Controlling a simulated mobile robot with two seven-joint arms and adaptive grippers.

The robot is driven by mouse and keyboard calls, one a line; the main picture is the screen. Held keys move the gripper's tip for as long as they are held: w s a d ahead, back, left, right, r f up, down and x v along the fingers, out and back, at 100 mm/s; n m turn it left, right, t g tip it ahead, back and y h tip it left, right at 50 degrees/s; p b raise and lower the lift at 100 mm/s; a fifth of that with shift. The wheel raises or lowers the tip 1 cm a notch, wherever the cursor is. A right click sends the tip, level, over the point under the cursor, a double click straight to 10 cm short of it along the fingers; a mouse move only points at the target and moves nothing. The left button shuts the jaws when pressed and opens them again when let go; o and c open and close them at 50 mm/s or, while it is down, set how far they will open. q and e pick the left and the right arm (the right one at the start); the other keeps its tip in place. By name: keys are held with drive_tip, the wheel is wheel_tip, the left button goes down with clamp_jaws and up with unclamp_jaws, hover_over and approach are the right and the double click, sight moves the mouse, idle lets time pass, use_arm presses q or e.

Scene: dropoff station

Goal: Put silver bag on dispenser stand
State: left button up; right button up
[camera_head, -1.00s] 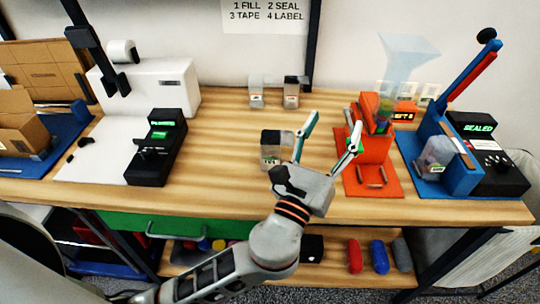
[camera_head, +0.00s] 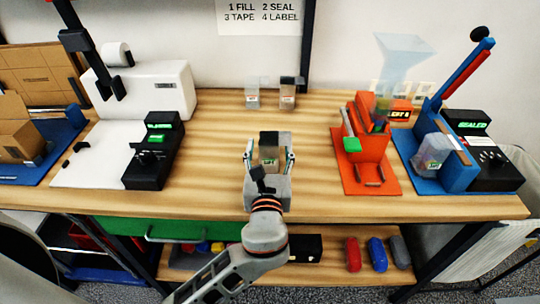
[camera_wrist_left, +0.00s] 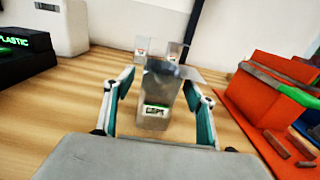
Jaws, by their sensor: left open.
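A silver-grey bag (camera_head: 269,158) with a dark top and a small lit label stands upright mid-table. My left gripper (camera_head: 269,157) is open, with one finger on each side of the bag. In the left wrist view the bag (camera_wrist_left: 157,98) stands between the two spread fingers (camera_wrist_left: 160,105), with gaps on both sides. My right gripper is not in view.
Two small bags (camera_head: 253,97) (camera_head: 287,98) stand at the back of the table (camera_head: 220,130). A blue sealer (camera_head: 450,170) holding a clear bag is at the right. A white machine (camera_head: 150,85) and black box (camera_head: 155,155) are at the left. Table around the bag is clear.

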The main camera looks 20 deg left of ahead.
use_arm(q)
drive_tip(key=shift+w+a, duration=0.2)
drive_tip(key=shift+w, duration=0.5)
drive_tip(key=c, duration=1.2)
wheel_tip(320, 180, up, 20)
drive_tip(key=p, duration=0.5)
